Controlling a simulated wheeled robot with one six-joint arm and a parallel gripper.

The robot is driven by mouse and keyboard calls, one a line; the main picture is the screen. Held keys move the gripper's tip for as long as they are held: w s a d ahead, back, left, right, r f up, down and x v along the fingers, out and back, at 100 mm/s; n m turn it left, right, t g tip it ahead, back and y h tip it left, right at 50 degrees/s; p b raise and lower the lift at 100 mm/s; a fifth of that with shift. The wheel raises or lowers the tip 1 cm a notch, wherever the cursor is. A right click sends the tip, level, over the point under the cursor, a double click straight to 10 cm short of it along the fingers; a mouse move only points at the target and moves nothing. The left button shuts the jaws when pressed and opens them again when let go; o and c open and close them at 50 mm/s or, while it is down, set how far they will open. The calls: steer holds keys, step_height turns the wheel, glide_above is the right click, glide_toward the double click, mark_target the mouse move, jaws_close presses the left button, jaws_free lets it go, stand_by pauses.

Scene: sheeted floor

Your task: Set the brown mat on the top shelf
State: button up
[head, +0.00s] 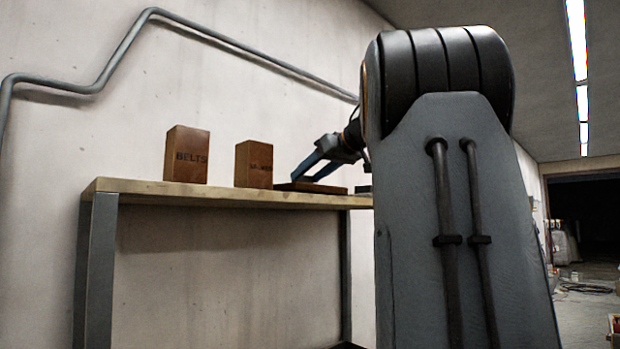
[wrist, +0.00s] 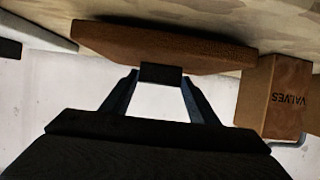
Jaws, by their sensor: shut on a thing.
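The brown mat (head: 310,188) is a thin flat slab on the wooden top shelf (head: 225,194), to the right of two brown boxes. In the wrist view, the mat (wrist: 165,46) spans the upper middle, its underside close to or on the shelf surface; exact contact is hard to tell. My gripper (head: 297,178) reaches in from the right, fingers slanting down to the mat.
A box marked BELTS (head: 186,155) stands left on the shelf. A second box (head: 253,164) stands close left of the mat; it reads VALVES in the wrist view (wrist: 272,97). A grey item (head: 362,189) lies right of the mat. A pipe (head: 225,42) runs along the wall behind.

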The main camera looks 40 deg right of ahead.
steer(key=shift+f, duration=0.3)
steer(key=shift+f, duration=0.1)
steer(key=o, duration=1.1)
steer(key=shift+s+r, duration=0.2)
steer(key=shift+s, duration=0.15)
steer(key=b+v, duration=0.1)
steer(key=v, duration=1)
steer(key=shift+s+r+b, duration=0.1)
steer(key=shift+s+b, duration=0.05)
steer(key=shift+b, duration=0.2)
